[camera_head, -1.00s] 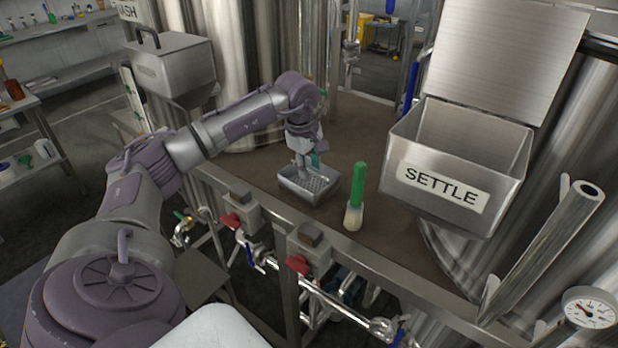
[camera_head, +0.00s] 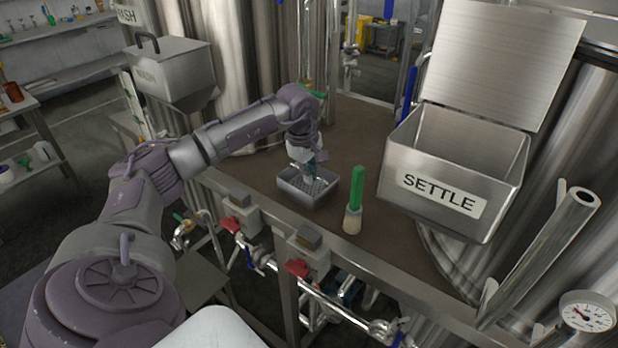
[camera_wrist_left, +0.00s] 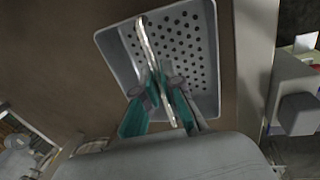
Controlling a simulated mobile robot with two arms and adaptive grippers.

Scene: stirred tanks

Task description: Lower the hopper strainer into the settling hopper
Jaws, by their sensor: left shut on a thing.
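The hopper strainer (camera_head: 303,196) is a small grey metal box with a perforated floor. It appears to sit on the brown deck, left of the green-handled brush. My left gripper (camera_head: 308,177) is above the strainer, pointing down into it. In the left wrist view my left gripper (camera_wrist_left: 160,88) is shut on the strainer's thin bar handle, with the perforated floor of the strainer (camera_wrist_left: 115,58) below. The settling hopper (camera_head: 440,167) is the open steel box labelled SETTLE at right, its lid raised behind it. My right gripper is out of view.
A brush (camera_head: 355,195) with a green handle stands upright between the strainer and the hopper. Valves and pipes line the deck's front edge. A slanted steel pipe (camera_head: 545,250) stands at right.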

